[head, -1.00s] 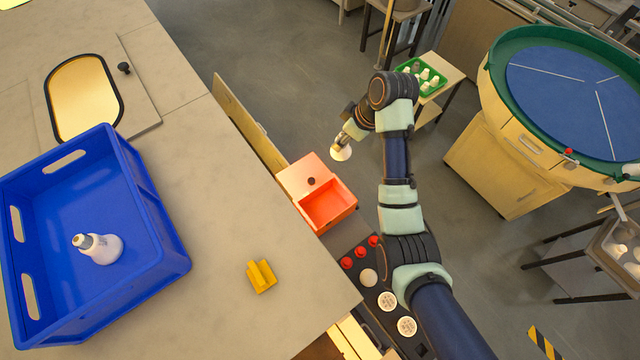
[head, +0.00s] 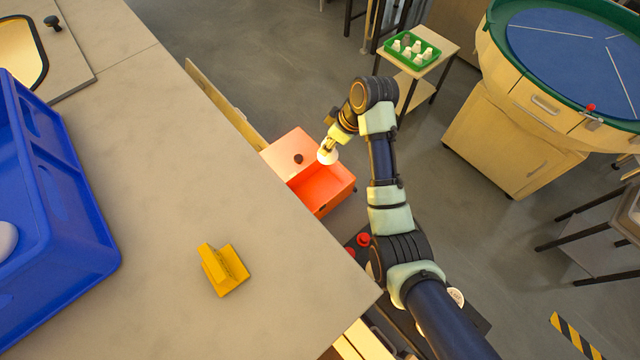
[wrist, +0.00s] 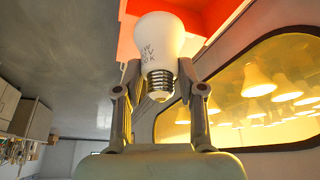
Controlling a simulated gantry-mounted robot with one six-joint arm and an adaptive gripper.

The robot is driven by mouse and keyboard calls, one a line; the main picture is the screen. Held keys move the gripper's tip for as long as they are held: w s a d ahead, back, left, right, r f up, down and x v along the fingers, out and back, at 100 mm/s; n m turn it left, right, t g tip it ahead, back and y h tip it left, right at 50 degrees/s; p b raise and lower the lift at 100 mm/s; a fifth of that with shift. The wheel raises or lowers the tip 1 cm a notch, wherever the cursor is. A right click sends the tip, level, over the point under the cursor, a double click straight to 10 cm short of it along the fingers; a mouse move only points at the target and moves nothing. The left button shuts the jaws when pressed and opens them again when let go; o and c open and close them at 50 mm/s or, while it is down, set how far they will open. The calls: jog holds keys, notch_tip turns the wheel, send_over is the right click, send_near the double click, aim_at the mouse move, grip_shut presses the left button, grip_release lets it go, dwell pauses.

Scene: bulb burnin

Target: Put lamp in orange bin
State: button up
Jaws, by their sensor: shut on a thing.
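A white lamp (wrist: 158,45) with a metal screw base is held between the fingers of my gripper (wrist: 158,92) in the wrist view. The fingers are shut on it near its base. In the head view the lamp (head: 328,156) hangs from my gripper (head: 328,145) over or just beside the far right part of the orange bin (head: 325,190). I cannot tell its height above the bin. The orange bin has an open compartment and a part with a dark knob. Part of the orange bin (wrist: 215,15) also shows behind the lamp in the wrist view.
A blue crate (head: 75,215) with a white bulb partly in view stands on the bench at left. A yellow block (head: 222,270) lies on the bench (head: 150,200). A green tray (head: 425,48) of bulbs sits on a side table. A window (wrist: 250,90) shows glowing lamps.

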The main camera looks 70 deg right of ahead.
notch_tip(320, 180, down, 19)
jog(key=b, duration=0.6)
jog(key=o, duration=0.9)
jog(key=shift+f, duration=0.1)
jog(key=shift+s+r, duration=0.1)
jog(key=shift+r, duration=0.25)
jog(key=p+v, duration=0.4)
jog(key=v, duration=0.7)
jog(key=shift+s+r+p, duration=0.1)
jog(key=shift+r+p, duration=0.2)
jog(key=shift+p, duration=0.05)
